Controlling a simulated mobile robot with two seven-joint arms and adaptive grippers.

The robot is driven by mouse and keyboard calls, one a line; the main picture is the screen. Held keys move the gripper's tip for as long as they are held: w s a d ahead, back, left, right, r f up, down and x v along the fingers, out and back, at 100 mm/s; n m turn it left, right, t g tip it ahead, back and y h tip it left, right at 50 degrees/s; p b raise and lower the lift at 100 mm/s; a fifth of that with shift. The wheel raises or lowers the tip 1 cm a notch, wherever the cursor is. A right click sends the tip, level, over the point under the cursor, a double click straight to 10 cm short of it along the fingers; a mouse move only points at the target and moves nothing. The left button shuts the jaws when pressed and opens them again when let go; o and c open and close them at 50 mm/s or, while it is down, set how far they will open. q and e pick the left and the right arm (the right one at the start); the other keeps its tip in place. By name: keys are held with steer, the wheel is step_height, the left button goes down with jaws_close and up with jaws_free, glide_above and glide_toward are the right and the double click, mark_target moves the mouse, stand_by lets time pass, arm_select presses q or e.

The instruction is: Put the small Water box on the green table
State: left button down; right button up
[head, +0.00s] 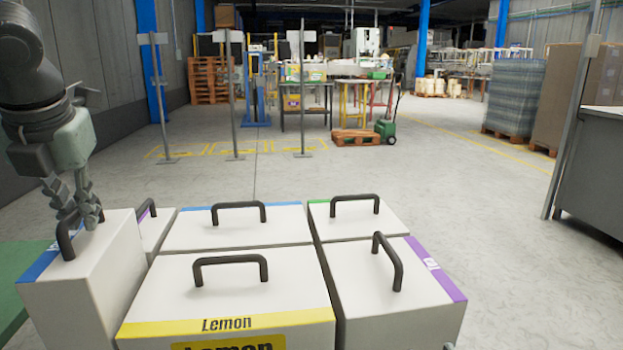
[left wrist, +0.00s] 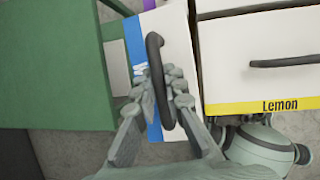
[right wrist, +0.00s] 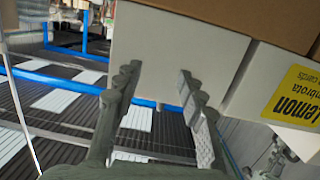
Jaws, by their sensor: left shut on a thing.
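The small Water box (head: 90,285) is white with a blue stripe along its top edge and a black handle. It stands upright at the left in the head view. My left gripper (head: 85,215) is shut on its handle; in the left wrist view the fingers (left wrist: 168,98) close around the handle (left wrist: 155,55). The stripe's lettering is mostly hidden. The green table (head: 12,275) is just left of the box, and also shows in the left wrist view (left wrist: 55,65). My right gripper (right wrist: 155,82) is open, with nothing between its fingers.
A Lemon box (head: 230,290) with a yellow stripe is right of the held box. Behind and beside it are a blue-striped box (head: 235,228), a green-striped box (head: 360,218) and a purple-striped box (head: 385,280). The visible part of the green tabletop is clear.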

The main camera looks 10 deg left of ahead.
mark_target(87, 246)
arm_select(q)
step_height(87, 246, down, 8)
steer(key=shift+r+b, duration=0.1)
steer(key=shift+b, duration=0.25)
arm_select(e)
steer(key=shift+t+y, duration=0.6)
steer(key=shift+t, duration=0.3)
steer(key=r, duration=0.1)
steer(key=a+r, duration=0.1)
steer(key=r, duration=0.2)
steer(key=shift+s+a+r, duration=0.1)
steer(key=shift+s+a, duration=0.1)
steer(key=shift+a, duration=0.2)
arm_select(q)
steer(key=shift+f, duration=0.75)
steer(key=shift+v, duration=1.6)
arm_select(e)
steer(key=shift+r, duration=0.15)
arm_select(q)
steer(key=shift+d+r, duration=0.1)
steer(key=shift+d, duration=0.05)
